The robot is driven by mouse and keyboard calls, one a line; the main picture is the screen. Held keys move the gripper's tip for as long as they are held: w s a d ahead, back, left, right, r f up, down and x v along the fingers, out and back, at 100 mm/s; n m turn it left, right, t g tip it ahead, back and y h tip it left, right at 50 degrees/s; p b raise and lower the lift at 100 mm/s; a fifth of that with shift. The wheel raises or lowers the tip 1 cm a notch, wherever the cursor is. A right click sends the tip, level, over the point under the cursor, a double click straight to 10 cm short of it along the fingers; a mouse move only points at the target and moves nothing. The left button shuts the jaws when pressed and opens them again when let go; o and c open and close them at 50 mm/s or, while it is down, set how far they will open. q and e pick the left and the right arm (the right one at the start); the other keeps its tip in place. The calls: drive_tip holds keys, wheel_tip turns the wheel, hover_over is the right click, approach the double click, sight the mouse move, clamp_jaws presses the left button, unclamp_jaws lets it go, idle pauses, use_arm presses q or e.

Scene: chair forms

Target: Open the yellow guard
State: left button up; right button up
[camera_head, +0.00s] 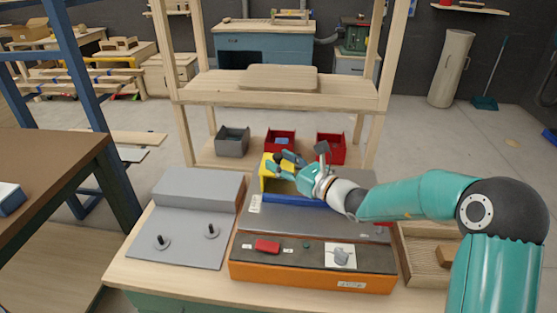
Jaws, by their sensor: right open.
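The yellow guard (265,172) stands on the grey top of the fixture in the middle of the bench, behind a blue bar (285,199). My right gripper (284,166) reaches in from the right and is open at the guard. Its fingers overlap the guard's upper part in the picture; I cannot tell whether they touch it. The gripper and wrist hide much of the guard's right side. My left gripper is not in view.
A grey plate with two black knobs (186,240) lies to the left. An orange-fronted box (310,276) with a red part (267,246) is in front. A grey bin (232,141) and two red bins (331,148) stand behind. A wooden tray (424,259) is at right.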

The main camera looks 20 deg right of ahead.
drive_tip(key=v, duration=1)
drive_tip(key=shift+s, duration=0.25)
drive_tip(key=shift+d, duration=0.1)
